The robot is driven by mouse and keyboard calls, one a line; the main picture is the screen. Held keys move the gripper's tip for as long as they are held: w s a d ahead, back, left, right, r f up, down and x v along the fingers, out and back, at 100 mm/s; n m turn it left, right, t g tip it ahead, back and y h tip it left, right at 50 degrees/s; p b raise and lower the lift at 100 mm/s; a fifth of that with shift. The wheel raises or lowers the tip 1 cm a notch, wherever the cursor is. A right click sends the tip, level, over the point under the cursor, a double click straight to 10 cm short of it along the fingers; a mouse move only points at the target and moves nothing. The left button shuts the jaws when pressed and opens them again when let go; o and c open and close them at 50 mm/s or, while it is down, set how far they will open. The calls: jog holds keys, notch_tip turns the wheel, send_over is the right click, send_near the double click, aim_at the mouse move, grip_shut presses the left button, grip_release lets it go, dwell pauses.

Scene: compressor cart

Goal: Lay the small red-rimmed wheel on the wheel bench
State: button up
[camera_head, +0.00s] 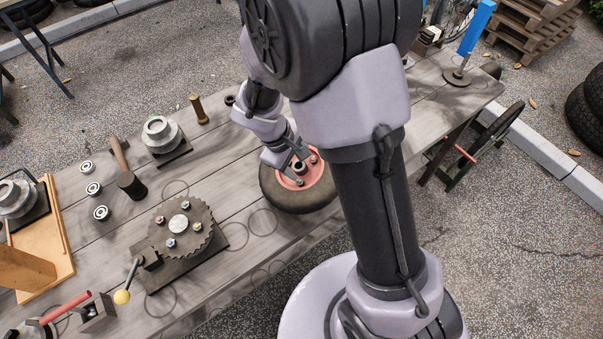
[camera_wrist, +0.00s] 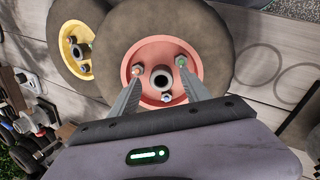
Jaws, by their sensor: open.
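The small red-rimmed wheel (camera_head: 309,185) lies flat on the wooden bench (camera_head: 222,190), near its front edge, partly covered by my arm. In the wrist view its red rim (camera_wrist: 147,52), dark tyre and central hub are plain, with several nuts around the hub. My gripper (camera_head: 295,163) is over the wheel. In the wrist view my gripper (camera_wrist: 160,70) is open, with one finger on each side of the hub. Whether the fingers touch the rim cannot be told.
A yellow-rimmed wheel (camera_wrist: 72,42) lies left of the red one in the wrist view. On the bench are a toothed disc (camera_head: 180,232) on a plate, a mallet (camera_head: 128,180) and a flanged hub (camera_head: 160,135). Bare planks with ring marks lie between the disc and the red-rimmed wheel.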

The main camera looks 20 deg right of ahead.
jog(key=shift+d+f, duration=0.1)
jog(key=shift+f, duration=0.1)
grip_shut()
jog(key=shift+w, duration=0.1)
dwell(1.1)
